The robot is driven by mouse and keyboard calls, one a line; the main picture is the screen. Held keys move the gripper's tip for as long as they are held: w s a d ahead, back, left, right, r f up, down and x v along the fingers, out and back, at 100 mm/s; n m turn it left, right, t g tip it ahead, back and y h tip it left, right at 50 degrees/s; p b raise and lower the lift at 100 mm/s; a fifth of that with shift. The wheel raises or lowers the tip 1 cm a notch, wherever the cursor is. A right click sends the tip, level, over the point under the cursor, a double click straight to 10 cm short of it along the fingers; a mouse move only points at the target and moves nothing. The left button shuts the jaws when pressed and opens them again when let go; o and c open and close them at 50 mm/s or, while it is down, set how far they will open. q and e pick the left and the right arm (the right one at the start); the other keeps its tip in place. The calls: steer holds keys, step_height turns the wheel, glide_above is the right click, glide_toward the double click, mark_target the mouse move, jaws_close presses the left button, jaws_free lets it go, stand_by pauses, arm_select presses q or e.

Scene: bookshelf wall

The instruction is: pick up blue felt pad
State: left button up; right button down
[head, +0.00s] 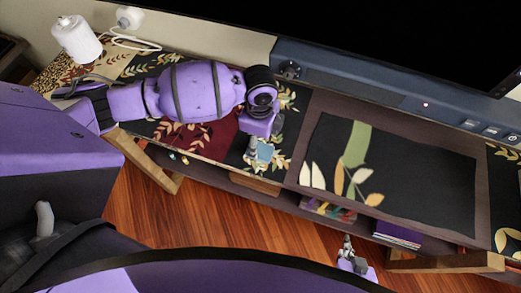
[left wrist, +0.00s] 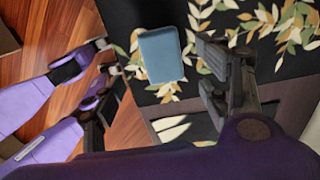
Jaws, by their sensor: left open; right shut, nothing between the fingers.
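The blue felt pad (left wrist: 162,54) is a small grey-blue rectangle with rounded corners, lying on the dark leaf-patterned shelf top. In the head view the pad (head: 265,152) shows near the shelf's front edge, just beyond my left fingertips. My left gripper (head: 254,144) is open and points down at the pad. In the left wrist view its dark fingers (left wrist: 157,66) stand apart, with the pad showing between them; I cannot tell whether they touch it. My right gripper (head: 347,243) is shut and empty, low in front of the shelf over the floor.
A dark panel with leaf print (head: 410,165) covers the shelf top to the right. A large black screen (head: 370,35) overhangs the back. A white cylinder (head: 77,40) stands at the far left. Books (head: 397,234) sit on the lower shelf. Wood floor (head: 215,230) lies in front.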

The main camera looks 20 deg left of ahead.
mark_target(260, 149)
arm_select(q)
step_height(260, 149, down, 5)
steer(key=shift+w+r, duration=0.1)
steer(key=shift+f, duration=0.6)
steer(key=c, duration=1.2)
steer(key=shift+r, duration=0.3)
steer(key=r, duration=0.3)
steer(key=shift+d+r, duration=0.2)
steer(key=shift+d, duration=0.15)
steer(key=d+r, duration=0.3)
steer(key=d, duration=0.1)
steer(key=s+d+r, duration=0.1)
steer(key=d+r, duration=0.2)
steer(key=d, duration=0.1)
steer(key=s+d+r, duration=0.1)
steer(key=d+r, duration=0.2)
steer(key=d, duration=0.2)
steer(key=shift+s+d+r, duration=0.1)
steer(key=shift+s, duration=0.15)
arm_select(e)
steer(key=shift+w+a+r, duration=0.2)
steer(key=shift+w+a, duration=0.05)
steer(key=shift+w, duration=0.25)
